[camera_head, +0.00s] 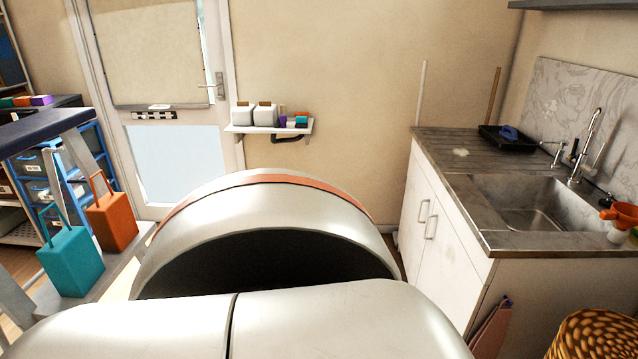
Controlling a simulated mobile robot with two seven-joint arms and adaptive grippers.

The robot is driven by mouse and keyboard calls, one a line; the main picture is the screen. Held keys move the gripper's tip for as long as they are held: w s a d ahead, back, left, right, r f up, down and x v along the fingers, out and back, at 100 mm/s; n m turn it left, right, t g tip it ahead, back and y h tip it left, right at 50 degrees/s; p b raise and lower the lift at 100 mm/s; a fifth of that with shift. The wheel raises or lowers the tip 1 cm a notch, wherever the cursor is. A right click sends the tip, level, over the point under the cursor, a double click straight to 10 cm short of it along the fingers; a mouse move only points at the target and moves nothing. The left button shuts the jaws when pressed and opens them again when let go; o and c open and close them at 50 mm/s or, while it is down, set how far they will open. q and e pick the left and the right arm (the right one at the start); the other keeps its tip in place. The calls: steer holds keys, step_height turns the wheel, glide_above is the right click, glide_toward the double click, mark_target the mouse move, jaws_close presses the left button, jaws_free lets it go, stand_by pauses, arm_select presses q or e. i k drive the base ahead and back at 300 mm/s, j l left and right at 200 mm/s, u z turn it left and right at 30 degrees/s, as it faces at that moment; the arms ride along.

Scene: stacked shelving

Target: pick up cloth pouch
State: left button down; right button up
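I cannot tell for certain which thing is the cloth pouch. A teal bag-like block with a tall handle (72,262) stands on a low pale ledge at the left. A similar orange one (112,220) stands just behind it to the right. A pinkish, cloth-like thing (490,332) is against the side of the sink cabinet at the lower right, partly cut off by the frame. Neither of my grippers shows. Large grey rounded parts, which look like my own arm, fill the lower middle and hide the floor there.
A sink cabinet (435,225) stands at the right, with a basin (530,205), a black tray (505,140) and an orange funnel-like thing (622,213). A woven basket (600,335) is at the lower right. A small wall shelf (268,129) holds containers. Blue drawers (40,165) are at the left.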

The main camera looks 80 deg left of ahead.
mark_target(112, 219)
steer(key=u, duration=3.8)
steer(key=l+u, duration=0.1)
steer(key=u, duration=0.25)
steer(key=i+l+u, duration=0.1)
steer(key=u, duration=0.25)
steer(key=i+l+u, duration=0.1)
steer(key=l+u, duration=0.15)
steer(key=l, duration=0.25)
steer(key=l+u, duration=0.25)
steer(key=l, duration=0.2)
steer(key=i+l+u, duration=0.2)
steer(key=l, duration=0.8)
steer(key=k, duration=0.1)
